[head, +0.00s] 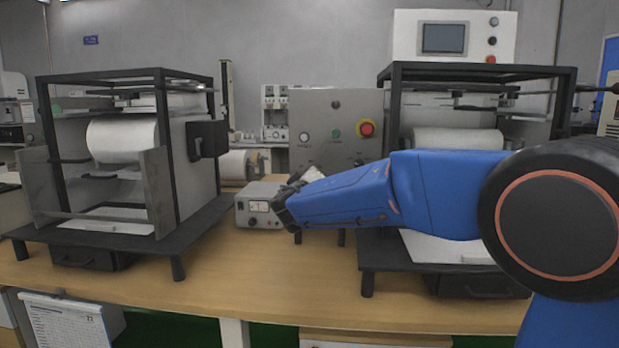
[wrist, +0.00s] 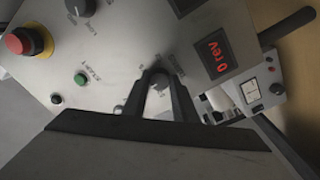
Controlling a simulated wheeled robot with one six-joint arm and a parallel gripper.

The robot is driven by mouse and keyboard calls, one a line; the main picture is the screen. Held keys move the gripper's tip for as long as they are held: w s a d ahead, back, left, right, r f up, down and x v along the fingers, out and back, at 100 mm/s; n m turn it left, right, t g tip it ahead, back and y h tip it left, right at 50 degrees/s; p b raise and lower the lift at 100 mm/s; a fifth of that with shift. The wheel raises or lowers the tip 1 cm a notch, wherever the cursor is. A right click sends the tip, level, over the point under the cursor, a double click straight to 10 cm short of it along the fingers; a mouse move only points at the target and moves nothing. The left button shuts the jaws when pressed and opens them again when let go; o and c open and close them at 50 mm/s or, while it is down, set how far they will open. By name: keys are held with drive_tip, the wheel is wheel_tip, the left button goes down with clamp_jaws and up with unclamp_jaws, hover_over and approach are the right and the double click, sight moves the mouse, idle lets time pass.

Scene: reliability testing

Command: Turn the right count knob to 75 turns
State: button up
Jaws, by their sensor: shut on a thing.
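The grey control panel (head: 322,112) stands at the middle back of the bench, its lower part hidden behind my arm. It shows close up and tilted in the wrist view (wrist: 120,35). A grey knob (wrist: 159,82) on it sits between the fingers of my gripper (wrist: 161,88), which is shut on it. Small lettering by the knob is too blurred to read.
A red emergency stop (wrist: 19,42), a green button (wrist: 81,79), a black button (wrist: 57,98) and another knob (wrist: 80,7) are on the panel. A small meter box (head: 257,205) stands beside my gripper. Black-framed machines stand left (head: 160,78) and right (head: 480,70).

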drive_tip(key=m, duration=1.1)
drive_tip(key=shift+a+m+g, duration=0.1)
drive_tip(key=shift+m+g, duration=0.2)
drive_tip(key=shift+m, duration=0.1)
idle(0.3)
drive_tip(key=o, duration=1)
drive_tip(key=shift+o, duration=0.2)
drive_tip(key=s+a, duration=0.1)
drive_tip(key=s, duration=1.6)
drive_tip(key=shift+s+a, duration=0.2)
drive_tip(key=shift+a, duration=0.05)
